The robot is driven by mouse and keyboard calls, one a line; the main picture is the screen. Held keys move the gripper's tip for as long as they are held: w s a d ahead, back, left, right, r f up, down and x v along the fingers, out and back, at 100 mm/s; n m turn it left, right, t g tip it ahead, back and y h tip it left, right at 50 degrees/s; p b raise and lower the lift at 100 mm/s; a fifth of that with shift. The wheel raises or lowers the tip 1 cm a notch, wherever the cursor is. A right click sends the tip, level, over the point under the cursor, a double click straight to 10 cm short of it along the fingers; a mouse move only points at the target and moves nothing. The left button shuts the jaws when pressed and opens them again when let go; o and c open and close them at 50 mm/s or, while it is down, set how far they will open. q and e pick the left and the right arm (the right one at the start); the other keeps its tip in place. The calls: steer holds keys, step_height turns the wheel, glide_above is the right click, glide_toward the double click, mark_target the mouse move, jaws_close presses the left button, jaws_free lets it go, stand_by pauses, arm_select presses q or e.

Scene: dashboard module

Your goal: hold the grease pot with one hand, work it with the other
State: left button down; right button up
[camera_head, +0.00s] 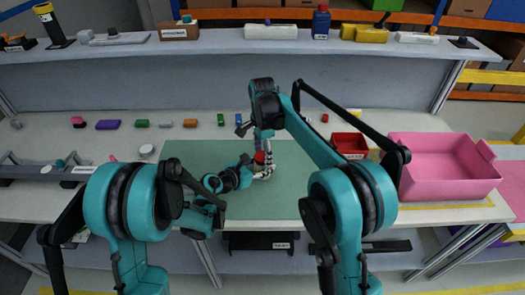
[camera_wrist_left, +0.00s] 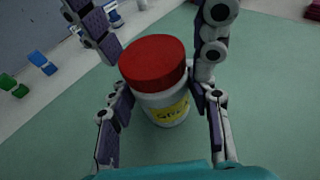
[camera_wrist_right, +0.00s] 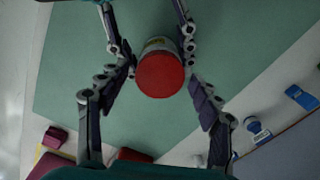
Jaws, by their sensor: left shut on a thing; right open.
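The grease pot is a white jar with a yellow label (camera_wrist_left: 170,108) and a red lid (camera_wrist_left: 153,62). It stands upright over the green mat (camera_head: 190,150); I cannot tell if it touches it. My left gripper (camera_head: 248,172) is shut on the pot's body, one finger on each side. My right gripper (camera_head: 264,155) is above the pot and open, its fingers spread on both sides of the lid. The lid (camera_wrist_right: 160,75) shows between them in the right wrist view. In the head view the arms and fingers hide most of the pot.
A red bin (camera_head: 349,146) and a large pink crate (camera_head: 440,190) stand to the right. Small coloured blocks, among them a purple one (camera_head: 108,125), line the back left. A raised shelf (camera_head: 220,45) runs behind. The mat's right part is clear.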

steer(key=shift+c, duration=0.3)
steer(key=c, duration=1.2)
steer(key=shift+o, duration=0.2)
steer(key=n, duration=1.6)
steer(key=shift+n, duration=0.4)
steer(key=n, duration=0.4)
steer(key=shift+n, duration=0.4)
steer(key=n, duration=0.4)
steer(key=shift+r, duration=0.1)
steer(key=n, duration=0.3)
